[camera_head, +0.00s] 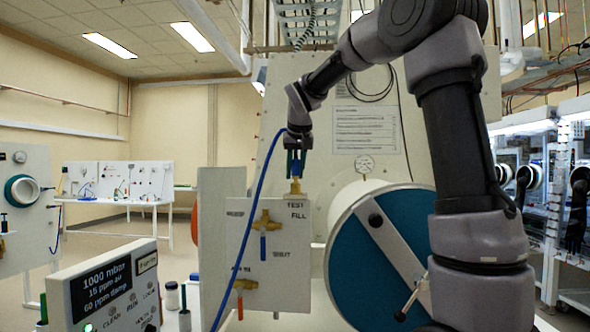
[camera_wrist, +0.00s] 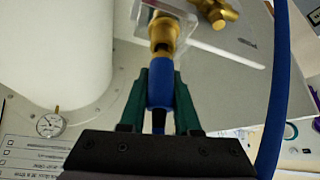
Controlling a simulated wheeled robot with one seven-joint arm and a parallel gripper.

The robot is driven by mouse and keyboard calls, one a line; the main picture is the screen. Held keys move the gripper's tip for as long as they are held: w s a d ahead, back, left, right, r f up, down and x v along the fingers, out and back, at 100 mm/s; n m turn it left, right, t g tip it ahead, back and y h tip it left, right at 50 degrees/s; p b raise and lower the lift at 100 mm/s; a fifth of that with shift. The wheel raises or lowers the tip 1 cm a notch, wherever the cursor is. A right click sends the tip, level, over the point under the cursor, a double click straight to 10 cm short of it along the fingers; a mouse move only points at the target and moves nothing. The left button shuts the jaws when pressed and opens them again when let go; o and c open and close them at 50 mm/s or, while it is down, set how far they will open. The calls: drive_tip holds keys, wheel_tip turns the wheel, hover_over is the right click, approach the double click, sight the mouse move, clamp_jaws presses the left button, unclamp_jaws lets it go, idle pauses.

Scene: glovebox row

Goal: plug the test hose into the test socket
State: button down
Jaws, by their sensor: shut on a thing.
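My gripper (camera_head: 297,164) points down over the test panel, its green fingers shut on the blue end of the test hose (camera_wrist: 160,84). The brass test socket (camera_head: 295,187) stands on top of the panel, just below the fingers, by the label "TEST FILL". In the wrist view, brass (camera_wrist: 163,36) lies directly in line with the blue hose end, touching or nearly so. I cannot tell how far the end is seated. The blue hose (camera_head: 261,180) hangs down to the left of the gripper; it also runs along the right of the wrist view.
The panel carries a brass valve with a blue handle (camera_head: 263,245) and one with a red handle (camera_head: 245,284). A white cylinder with a blue end (camera_head: 375,265) stands close on the right. A display box (camera_head: 103,285) is at lower left. A round gauge (camera_head: 365,163) is behind.

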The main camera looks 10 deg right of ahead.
sight(297, 160)
drive_tip(key=shift+f, duration=0.7)
drive_tip(key=c, duration=0.5)
unclamp_jaws()
drive_tip(key=shift+c, duration=0.2)
drive_tip(key=v, duration=1)
drive_tip(key=shift+s+r, duration=0.25)
drive_tip(key=shift+r, duration=0.1)
drive_tip(key=s+d+f+m, duration=0.1)
drive_tip(key=s+d+f, duration=0.1)
drive_tip(key=s+f, duration=0.3)
drive_tip(key=s+d+f+m+y, duration=0.1)
drive_tip(key=s+f, duration=0.4)
drive_tip(key=s, duration=0.7)
drive_tip(key=s+d+f+m+y, duration=0.1)
drive_tip(key=s+d+f, duration=0.2)
drive_tip(key=s+f, duration=0.3)
drive_tip(key=s, duration=0.2)
drive_tip(key=shift+s+m+t, duration=0.3)
